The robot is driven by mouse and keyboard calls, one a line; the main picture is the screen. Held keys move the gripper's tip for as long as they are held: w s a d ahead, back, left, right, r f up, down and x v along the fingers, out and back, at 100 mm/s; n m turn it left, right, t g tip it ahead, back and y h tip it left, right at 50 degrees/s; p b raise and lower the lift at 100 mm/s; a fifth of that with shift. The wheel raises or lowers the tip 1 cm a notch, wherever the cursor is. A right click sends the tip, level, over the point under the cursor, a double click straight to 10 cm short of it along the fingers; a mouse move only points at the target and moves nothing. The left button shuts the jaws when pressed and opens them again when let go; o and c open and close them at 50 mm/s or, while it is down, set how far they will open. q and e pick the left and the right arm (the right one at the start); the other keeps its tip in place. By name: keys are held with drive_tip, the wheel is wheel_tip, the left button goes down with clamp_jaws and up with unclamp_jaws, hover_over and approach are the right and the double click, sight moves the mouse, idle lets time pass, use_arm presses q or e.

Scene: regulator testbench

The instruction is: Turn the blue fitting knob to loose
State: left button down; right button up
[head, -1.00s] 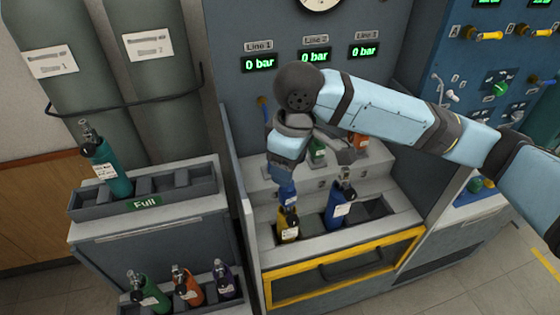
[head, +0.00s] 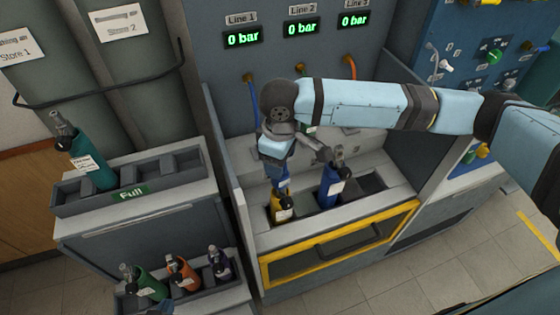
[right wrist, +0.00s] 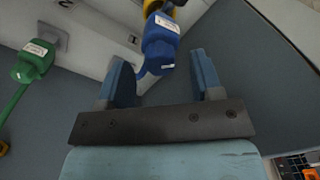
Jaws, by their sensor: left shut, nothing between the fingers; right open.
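The blue fitting (right wrist: 160,48) has a white label and shows in the right wrist view ahead of my right gripper (right wrist: 163,80), near the mouth between its two fingers. The gripper is open, and the fitting is not clamped. In the head view my right arm comes in from the right, and its wrist hides most of the fitting above the yellow bottle (head: 281,208). The knob's setting cannot be read.
A blue bottle (head: 329,187) stands right of the yellow one in the bench tray. A green fitting (right wrist: 32,62) hangs to the left in the right wrist view. A full rack (head: 190,192) and a lower rack with several bottles stand left. Line displays read 0 bar.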

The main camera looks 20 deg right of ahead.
drive_tip(key=shift+f, duration=0.75)
drive_tip(key=c, duration=0.9)
drive_tip(key=shift+c, duration=0.2)
